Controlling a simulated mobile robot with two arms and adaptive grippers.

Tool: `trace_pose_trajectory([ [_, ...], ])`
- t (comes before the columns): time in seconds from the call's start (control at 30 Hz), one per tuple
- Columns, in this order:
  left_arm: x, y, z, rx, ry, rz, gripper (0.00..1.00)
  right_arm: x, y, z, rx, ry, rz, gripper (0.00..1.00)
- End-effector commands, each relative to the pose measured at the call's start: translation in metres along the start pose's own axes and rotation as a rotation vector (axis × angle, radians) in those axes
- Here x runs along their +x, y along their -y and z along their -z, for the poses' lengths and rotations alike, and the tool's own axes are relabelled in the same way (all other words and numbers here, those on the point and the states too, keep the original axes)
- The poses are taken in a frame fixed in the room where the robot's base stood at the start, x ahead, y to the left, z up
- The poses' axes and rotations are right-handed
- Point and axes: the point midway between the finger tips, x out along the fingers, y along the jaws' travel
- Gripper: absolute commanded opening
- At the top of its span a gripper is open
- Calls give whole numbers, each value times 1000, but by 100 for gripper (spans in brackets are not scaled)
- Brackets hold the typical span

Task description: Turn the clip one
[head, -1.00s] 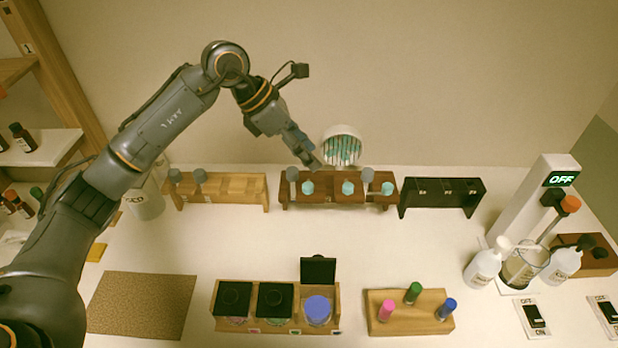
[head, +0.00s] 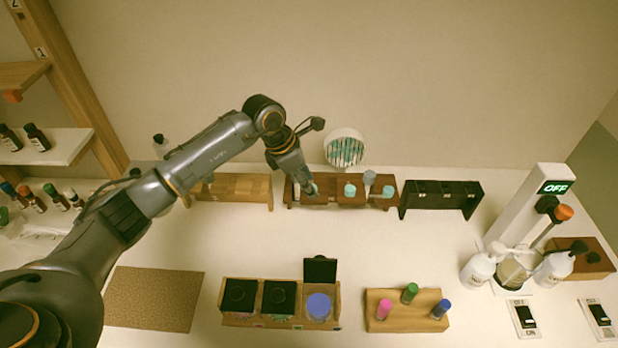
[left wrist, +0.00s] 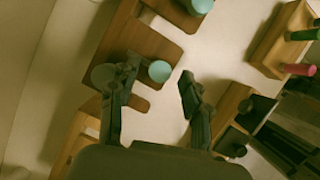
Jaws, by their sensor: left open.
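The dark brown rack (head: 329,198) stands near the back wall. It holds teal-topped pieces, one in its middle (head: 350,189) and one towards its right end (head: 388,191), and a grey round-headed clip (head: 369,177). My left gripper (head: 312,190) is at the rack's left part and hides what stands there. In the left wrist view my left gripper (left wrist: 157,77) is open, with a teal round top (left wrist: 159,71) showing between its fingers. A grey round head (left wrist: 103,76) shows beside the left finger, partly covered. I cannot tell whether they touch. My right gripper is out of view.
A lighter wooden rack (head: 236,190) is to the left and a black rack (head: 440,195) to the right. A round holder of teal sticks (head: 344,147) stands behind. A wooden box (head: 231,316) and a bottle stand (head: 392,319) are in front. The table between is clear.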

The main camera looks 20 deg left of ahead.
Motion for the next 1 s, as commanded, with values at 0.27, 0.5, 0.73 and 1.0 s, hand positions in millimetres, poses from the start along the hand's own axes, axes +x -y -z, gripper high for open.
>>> trace_pose_trajectory([
  [0.27,10,0,0,1,0,0,48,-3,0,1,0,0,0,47],
  [0.5,10,1,0,1,0,1,28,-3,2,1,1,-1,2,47],
  [0.73,10,1,0,1,0,1,0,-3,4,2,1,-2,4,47],
  [1.0,10,1,1,-34,0,-15,0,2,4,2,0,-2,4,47],
])
